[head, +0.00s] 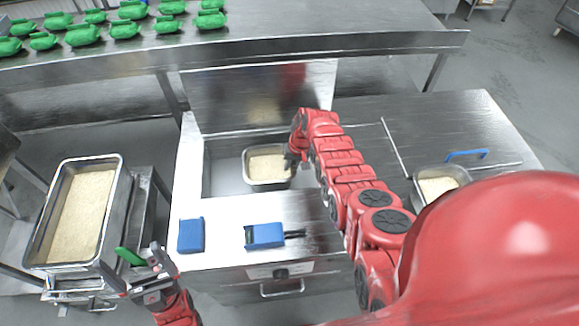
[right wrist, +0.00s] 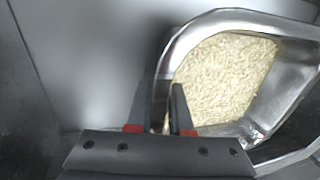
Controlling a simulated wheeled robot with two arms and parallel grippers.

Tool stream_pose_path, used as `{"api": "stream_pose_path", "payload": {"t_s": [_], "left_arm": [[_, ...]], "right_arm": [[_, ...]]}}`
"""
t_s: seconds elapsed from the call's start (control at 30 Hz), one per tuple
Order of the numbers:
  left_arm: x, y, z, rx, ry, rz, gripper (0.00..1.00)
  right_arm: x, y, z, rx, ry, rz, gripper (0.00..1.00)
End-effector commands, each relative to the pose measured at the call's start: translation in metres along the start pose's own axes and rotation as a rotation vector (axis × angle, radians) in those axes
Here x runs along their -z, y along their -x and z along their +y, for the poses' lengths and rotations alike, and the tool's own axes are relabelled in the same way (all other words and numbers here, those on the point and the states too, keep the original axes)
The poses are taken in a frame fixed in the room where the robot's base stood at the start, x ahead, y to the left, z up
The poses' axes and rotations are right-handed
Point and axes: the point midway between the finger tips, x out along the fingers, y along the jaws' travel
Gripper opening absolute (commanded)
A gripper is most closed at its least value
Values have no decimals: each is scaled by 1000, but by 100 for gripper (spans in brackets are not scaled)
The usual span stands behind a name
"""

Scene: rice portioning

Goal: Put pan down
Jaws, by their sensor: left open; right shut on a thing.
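A small steel pan (head: 265,186) of rice is inside the open well of the steel counter. In the right wrist view the pan (right wrist: 180,45) shows large, with rice inside. My right gripper (head: 292,162) reaches down into the well at the pan's right side. In the right wrist view its fingers (right wrist: 160,105) are shut on the pan's rim. Whether the pan's underside touches the well floor cannot be told. My left gripper (head: 142,275) is open at the lower left, beside a green scoop-like piece (head: 130,257).
A large rice tray (head: 117,205) stands at left. Another small pan (head: 458,171) and a blue handle (head: 467,154) are at right. A blue block (head: 191,236) and a blue device (head: 265,236) lie on the counter's front.

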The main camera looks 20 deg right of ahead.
Motion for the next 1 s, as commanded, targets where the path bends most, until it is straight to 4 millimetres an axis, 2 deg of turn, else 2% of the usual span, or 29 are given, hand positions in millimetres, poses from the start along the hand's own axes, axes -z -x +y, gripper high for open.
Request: {"api": "stream_pose_path", "payload": {"t_s": [0.23,0.27,0.4,0.43,0.77,1.0], "left_arm": [[0,0,0,0,0,0,99],[0,0,0,0,0,0,99],[0,0,0,0,0,0,99],[0,0,0,0,0,0,99],[0,0,0,0,0,0,99],[0,-2,0,0,0,0,99]], "right_arm": [[0,-1,0,1,0,0,0],[0,-1,0,0,0,0,20],[0,-1,0,0,0,0,45],[0,-1,0,0,0,0,48],[0,0,0,0,0,0,48],[2,14,0,1,0,4,48]]}}
